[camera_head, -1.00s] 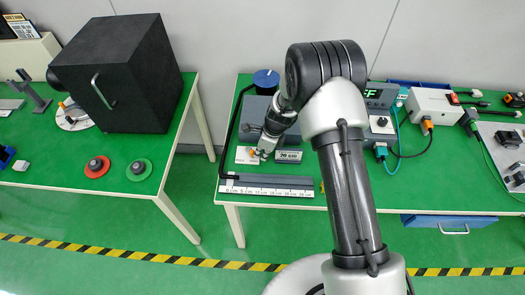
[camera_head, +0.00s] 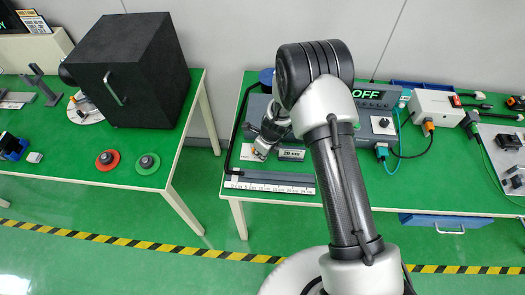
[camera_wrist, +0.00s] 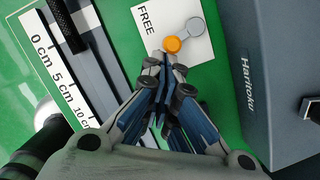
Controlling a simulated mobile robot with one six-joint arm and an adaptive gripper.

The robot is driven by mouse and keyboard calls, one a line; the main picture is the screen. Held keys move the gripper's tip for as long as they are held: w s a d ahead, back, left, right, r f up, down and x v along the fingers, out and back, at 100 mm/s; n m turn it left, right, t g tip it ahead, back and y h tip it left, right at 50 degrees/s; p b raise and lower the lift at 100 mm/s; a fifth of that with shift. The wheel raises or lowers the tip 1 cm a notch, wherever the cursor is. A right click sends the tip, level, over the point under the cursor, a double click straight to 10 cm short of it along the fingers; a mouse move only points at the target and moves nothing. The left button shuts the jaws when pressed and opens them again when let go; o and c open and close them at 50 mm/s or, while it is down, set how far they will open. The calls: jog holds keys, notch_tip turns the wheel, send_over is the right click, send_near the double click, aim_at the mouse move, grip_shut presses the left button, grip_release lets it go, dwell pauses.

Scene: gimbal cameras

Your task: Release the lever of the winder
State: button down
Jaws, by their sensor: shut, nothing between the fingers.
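On the plate is a small lever with an orange round end (camera_wrist: 172,45) and a grey round end (camera_wrist: 194,27). My gripper (camera_wrist: 164,72) is shut and empty, its tips just below the orange end; I cannot tell whether they touch it. In the head view my gripper (camera_head: 262,149) is low over the green bench, and my arm hides part of the winder.
A ruler (camera_head: 270,187) lies along the front edge of the bench. A gap separates the left table (camera_head: 130,176).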

jog(key=shift+s+a+r+m+p, duration=0.1)
jog(key=shift+s+a+m+p, duration=0.15)
jog(key=shift+a+m+p, duration=0.6)
jog(key=shift+s+a+p, duration=0.1)
jog(key=shift+a+p, duration=0.05)
jog(key=shift+p, duration=0.8)
jog(key=shift+s+a+p, duration=0.1)
jog(key=shift+a+p, duration=0.5)
jog(key=shift+p, duration=0.15)
jog(key=shift+w+d+p, duration=0.25)
jog(key=shift+w+p, duration=0.2)
jog(key=shift+p, duration=0.4)
jog(key=shift+w+d+p, duration=0.2)
jog(key=shift+w+p, duration=0.05)
jog(key=shift+p, duration=0.2)
